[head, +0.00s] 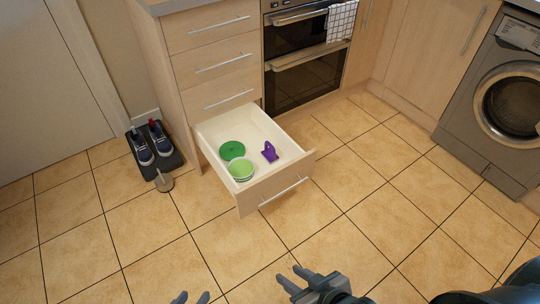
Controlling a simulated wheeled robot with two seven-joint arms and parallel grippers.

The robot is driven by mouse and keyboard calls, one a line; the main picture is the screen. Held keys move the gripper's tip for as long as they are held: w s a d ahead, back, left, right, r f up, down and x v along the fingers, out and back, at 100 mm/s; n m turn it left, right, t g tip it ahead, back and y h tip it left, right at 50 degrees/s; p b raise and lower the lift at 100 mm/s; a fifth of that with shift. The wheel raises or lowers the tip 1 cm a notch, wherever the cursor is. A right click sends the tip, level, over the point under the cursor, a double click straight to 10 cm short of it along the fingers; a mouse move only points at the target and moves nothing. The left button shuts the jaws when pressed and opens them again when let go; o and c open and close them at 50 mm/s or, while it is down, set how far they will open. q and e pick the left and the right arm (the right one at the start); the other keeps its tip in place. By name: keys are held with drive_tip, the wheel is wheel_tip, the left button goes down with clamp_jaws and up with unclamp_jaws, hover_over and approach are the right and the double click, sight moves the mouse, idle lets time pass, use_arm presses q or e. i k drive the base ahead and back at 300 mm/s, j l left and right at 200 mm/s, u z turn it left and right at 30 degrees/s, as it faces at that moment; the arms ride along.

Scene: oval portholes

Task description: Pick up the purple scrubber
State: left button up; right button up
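The purple scrubber (269,153) lies in the open bottom drawer (284,180), right of the middle of its white floor. Nothing covers it. My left gripper (191,298) shows only its two fingertips at the bottom edge; they are apart with nothing between them. My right gripper (288,278) is at the bottom centre, its fingers spread and empty, pointing left and up in the picture. Both grippers are well in front of the drawer and apart from the scrubber.
A green lid (232,150) and a green-and-white tub (241,169) share the drawer, left of the scrubber. Shoes on a dark mat (169,165) and a small brownish object (164,182) are left of the drawer. An oven (303,82) and washing machine (497,105) stand behind. Tiled floor in front is clear.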

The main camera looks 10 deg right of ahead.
sight(269, 154)
drive_tip(key=i+j+z, duration=0.15)
drive_tip(key=i+j, duration=0.3)
drive_tip(key=i, duration=0.25)
drive_tip(key=i+j+z, duration=0.2)
drive_tip(key=i+j, duration=0.35)
drive_tip(key=i, duration=0.15)
